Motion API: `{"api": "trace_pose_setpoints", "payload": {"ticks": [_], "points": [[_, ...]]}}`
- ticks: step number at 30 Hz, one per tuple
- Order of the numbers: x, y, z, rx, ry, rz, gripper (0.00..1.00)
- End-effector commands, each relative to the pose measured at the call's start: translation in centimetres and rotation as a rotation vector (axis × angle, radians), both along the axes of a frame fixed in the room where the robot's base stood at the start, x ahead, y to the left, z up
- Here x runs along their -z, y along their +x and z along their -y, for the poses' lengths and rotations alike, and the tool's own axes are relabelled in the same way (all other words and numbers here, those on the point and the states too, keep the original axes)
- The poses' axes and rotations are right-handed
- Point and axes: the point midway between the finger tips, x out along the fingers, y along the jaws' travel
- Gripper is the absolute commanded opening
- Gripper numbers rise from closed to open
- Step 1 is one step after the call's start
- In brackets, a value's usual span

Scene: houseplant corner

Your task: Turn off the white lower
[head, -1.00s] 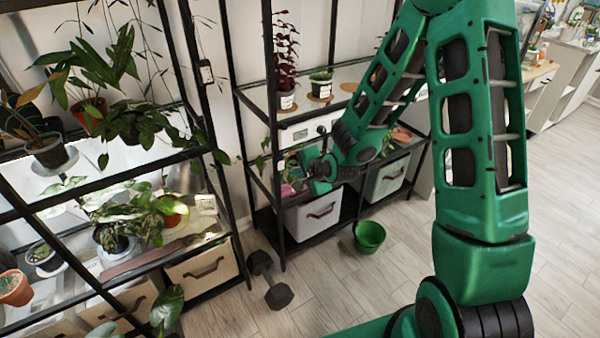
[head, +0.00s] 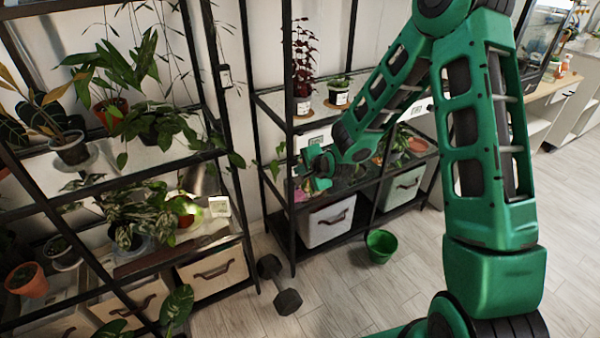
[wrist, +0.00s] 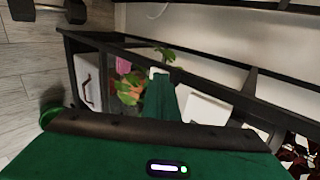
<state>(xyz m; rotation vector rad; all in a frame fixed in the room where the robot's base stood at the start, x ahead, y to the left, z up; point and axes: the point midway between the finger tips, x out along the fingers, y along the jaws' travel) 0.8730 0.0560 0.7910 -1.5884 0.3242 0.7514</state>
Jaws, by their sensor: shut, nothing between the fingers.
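I cannot tell for certain which thing "the white lower" is. My gripper (head: 306,178) is shut and empty, in front of the right-hand black rack. A white drawer box (head: 312,137) hangs under that rack's glass shelf, partly hidden by my arm. In the wrist view, my gripper's green finger (wrist: 160,88) points toward leafy plants and a pink item (wrist: 123,65). A white panel (wrist: 205,108) shows beside the finger. On the left rack's lower shelf stands a small white card or box (head: 219,206). A dark hanging device with a pale label (head: 225,76) is higher up.
The left rack (head: 150,265) holds several potted plants. Fabric bins (head: 328,222) stand low in both racks. A dumbbell (head: 279,285) and a green pot (head: 381,246) are on the floor. Open wooden floor (head: 350,300) lies in front.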

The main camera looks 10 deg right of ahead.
Motion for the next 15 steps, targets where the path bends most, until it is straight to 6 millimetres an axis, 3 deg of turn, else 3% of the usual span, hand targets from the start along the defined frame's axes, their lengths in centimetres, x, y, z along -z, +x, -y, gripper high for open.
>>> {"api": "trace_pose_setpoints", "payload": {"ticks": [15], "points": [[-0.87,0.11,-0.04,-0.001,0.000,0.002,0.00]]}}
